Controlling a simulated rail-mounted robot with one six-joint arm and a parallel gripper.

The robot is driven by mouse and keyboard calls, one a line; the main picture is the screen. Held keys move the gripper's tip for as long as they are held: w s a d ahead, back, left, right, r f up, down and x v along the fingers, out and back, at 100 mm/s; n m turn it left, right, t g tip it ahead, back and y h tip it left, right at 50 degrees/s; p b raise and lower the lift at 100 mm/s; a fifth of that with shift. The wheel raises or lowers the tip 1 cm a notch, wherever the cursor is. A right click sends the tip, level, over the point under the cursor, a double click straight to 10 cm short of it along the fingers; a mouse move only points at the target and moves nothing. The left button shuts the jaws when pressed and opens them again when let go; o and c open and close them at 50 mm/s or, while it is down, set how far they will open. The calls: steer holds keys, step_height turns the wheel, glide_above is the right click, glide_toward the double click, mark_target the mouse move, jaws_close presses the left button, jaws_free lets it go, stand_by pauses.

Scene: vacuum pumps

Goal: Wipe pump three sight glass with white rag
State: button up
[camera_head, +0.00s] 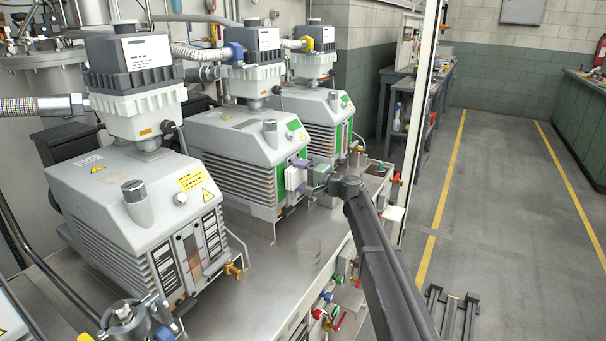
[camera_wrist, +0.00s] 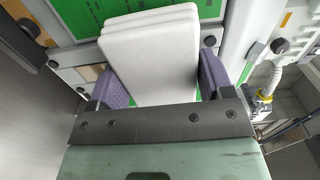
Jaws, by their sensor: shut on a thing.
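My gripper (camera_head: 297,177) has its purple fingers closed on a folded white rag (camera_wrist: 152,55). The rag is also visible in the head view (camera_head: 292,180), at the front face of the middle pump (camera_head: 245,150). In the wrist view the rag lies over a green panel (camera_wrist: 85,15) with dark print. I cannot tell whether it touches the panel. The rag and gripper hide part of this face, and no sight glass can be made out on it. The nearest pump (camera_head: 140,205) and farthest pump (camera_head: 322,112) stand either side. No pump number is readable.
The pumps stand on a grey metal bench (camera_head: 300,250). Brass taps (camera_head: 233,270) and coloured valve knobs (camera_head: 325,298) stick out near its front edge. A white post (camera_head: 420,110) stands beyond the far pump. The grey floor (camera_head: 500,220) on the right is mostly clear.

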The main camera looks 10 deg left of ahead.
steer(key=shift+w+d, duration=0.2)
steer(key=shift+w, duration=0.35)
steer(key=shift+w+d, duration=0.15)
steer(key=shift+w, duration=0.4)
steer(key=shift+s+a, duration=0.25)
steer(key=shift+s, duration=0.35)
steer(key=shift+s+a, duration=0.2)
steer(key=shift+s, duration=0.4)
steer(key=shift+w+d, duration=0.2)
steer(key=shift+w, duration=0.4)
steer(key=shift+w+d, duration=0.2)
steer(key=shift+w, duration=0.4)
steer(key=shift+s+a, duration=0.25)
steer(key=shift+s, duration=0.35)
steer(key=shift+s+a, duration=0.2)
steer(key=shift+s, duration=0.4)
steer(key=shift+w+d, duration=0.3)
steer(key=shift+w, duration=0.3)
steer(key=shift+w+d, duration=0.25)
steer(key=shift+w, duration=0.35)
steer(key=shift+v, duration=3)
